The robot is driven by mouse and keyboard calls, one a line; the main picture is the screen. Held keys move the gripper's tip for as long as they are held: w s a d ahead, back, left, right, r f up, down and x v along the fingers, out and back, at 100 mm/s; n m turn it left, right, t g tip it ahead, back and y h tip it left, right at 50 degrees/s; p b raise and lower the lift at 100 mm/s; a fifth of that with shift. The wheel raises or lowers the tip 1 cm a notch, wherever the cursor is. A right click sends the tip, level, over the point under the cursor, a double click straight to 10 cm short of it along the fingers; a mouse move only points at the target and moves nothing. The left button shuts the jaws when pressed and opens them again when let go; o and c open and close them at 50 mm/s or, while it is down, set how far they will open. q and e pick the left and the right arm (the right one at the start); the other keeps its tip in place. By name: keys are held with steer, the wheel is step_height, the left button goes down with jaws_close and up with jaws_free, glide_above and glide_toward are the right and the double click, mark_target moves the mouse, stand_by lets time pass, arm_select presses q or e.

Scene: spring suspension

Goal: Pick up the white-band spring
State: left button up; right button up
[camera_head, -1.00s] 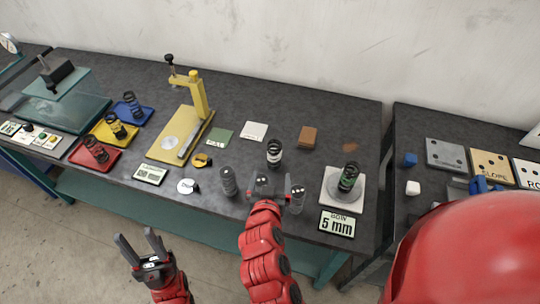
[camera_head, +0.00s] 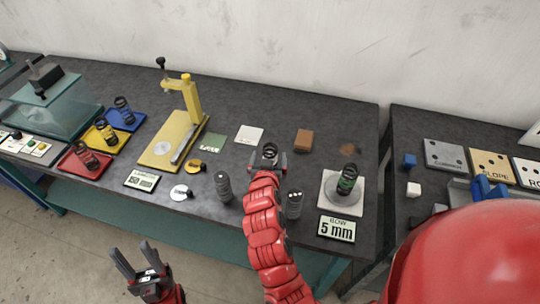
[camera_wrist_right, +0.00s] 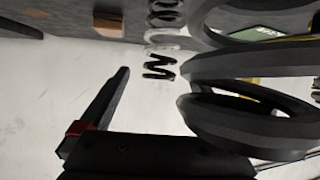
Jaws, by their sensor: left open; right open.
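The white-band spring (camera_head: 270,151) stands upright on the dark table near its middle. My right gripper (camera_head: 267,162) is open at it, with a finger on each side in the head view. The gripper and red arm hide the spring's lower part. In the right wrist view, a dark spring with a pale band (camera_wrist_right: 164,38) shows beyond one finger (camera_wrist_right: 103,105). Large dark coils (camera_wrist_right: 250,115) fill the right of that view, very close, and hide the other finger. I cannot tell contact. My left gripper (camera_head: 138,266) is open and empty, low in front of the table.
A dark grey spring (camera_head: 223,187) stands left of my right arm, another (camera_head: 294,204) right of it. A green-banded spring (camera_head: 347,180) stands on a white plate (camera_head: 328,204). A yellow press (camera_head: 190,100) stands left. A brown block (camera_head: 303,140) and white tile (camera_head: 249,135) lie behind.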

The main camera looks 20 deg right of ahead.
steer(key=shift+x, duration=1)
jaws_close()
